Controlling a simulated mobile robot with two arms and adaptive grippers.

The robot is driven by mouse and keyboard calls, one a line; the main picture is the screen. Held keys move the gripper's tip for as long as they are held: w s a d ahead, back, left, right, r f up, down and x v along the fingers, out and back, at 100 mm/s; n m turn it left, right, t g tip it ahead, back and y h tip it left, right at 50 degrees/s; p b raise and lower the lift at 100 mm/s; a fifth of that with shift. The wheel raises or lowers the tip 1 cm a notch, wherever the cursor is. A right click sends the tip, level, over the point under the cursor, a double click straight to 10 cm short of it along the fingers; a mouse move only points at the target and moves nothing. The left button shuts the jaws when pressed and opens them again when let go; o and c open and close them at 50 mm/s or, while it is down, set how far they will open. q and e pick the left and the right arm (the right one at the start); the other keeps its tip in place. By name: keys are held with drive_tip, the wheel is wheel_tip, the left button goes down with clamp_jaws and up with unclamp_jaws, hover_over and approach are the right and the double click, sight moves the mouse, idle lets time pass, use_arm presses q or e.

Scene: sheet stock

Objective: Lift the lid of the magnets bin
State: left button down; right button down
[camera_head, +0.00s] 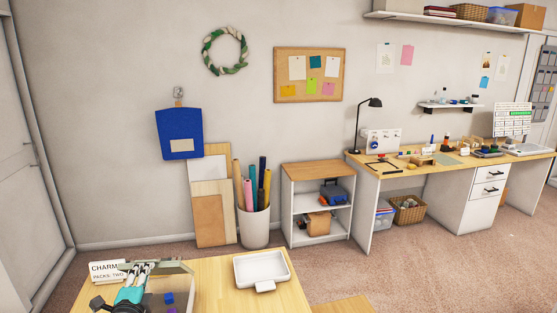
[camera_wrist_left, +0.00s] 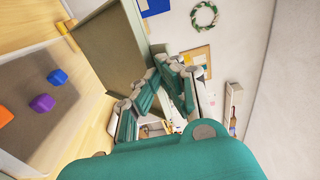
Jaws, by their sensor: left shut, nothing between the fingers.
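The bin (camera_wrist_left: 25,155) is in the left part of the left wrist view, with a blue, a purple and an orange block in it. A grey-olive panel that looks like its lid (camera_wrist_left: 108,45) stands raised at an angle from it. The panel's edge also shows in the head view (camera_head: 172,267). My left gripper (camera_head: 143,271) is shut and empty, close to the panel's upper edge. Its teal fingers show in the left wrist view (camera_wrist_left: 167,62); I cannot tell whether they touch the panel. My right gripper is out of view.
A sign reading CHARM PACKS: TWO (camera_head: 106,271) stands at the table's back left. An empty white tray (camera_head: 243,270) lies to the right of the bin. Bare wood (camera_head: 216,290) separates them. A desk and shelf unit (camera_head: 316,172) stand beyond.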

use_arm(q)
drive_tip(key=shift+r, duration=0.1)
drive_tip(key=shift+w+a+r+p, duration=0.15)
drive_tip(key=shift+w+r, duration=0.2)
drive_tip(key=shift+w, duration=0.3)
drive_tip(key=shift+w+a+r+p, duration=0.1)
drive_tip(key=shift+w+r, duration=0.3)
drive_tip(key=shift+w, duration=0.25)
drive_tip(key=shift+w+a+r+p, duration=0.15)
drive_tip(key=shift+w+r, duration=0.2)
drive_tip(key=shift+w, duration=0.3)
drive_tip(key=shift+w+a+r, duration=0.1)
drive_tip(key=shift+w+r, duration=0.25)
drive_tip(key=shift+w, duration=0.3)
drive_tip(key=shift+w+r, duration=0.3)
drive_tip(key=shift+w, duration=0.4)
drive_tip(key=shift+w+a+r, duration=0.1)
drive_tip(key=shift+w+r, duration=0.25)
drive_tip(key=shift+w, duration=0.3)
drive_tip(key=w+a+r+b, duration=0.1)
drive_tip(key=w+b, duration=0.3)
drive_tip(key=w, duration=0.5)
drive_tip(key=shift+s+a+r, duration=0.1)
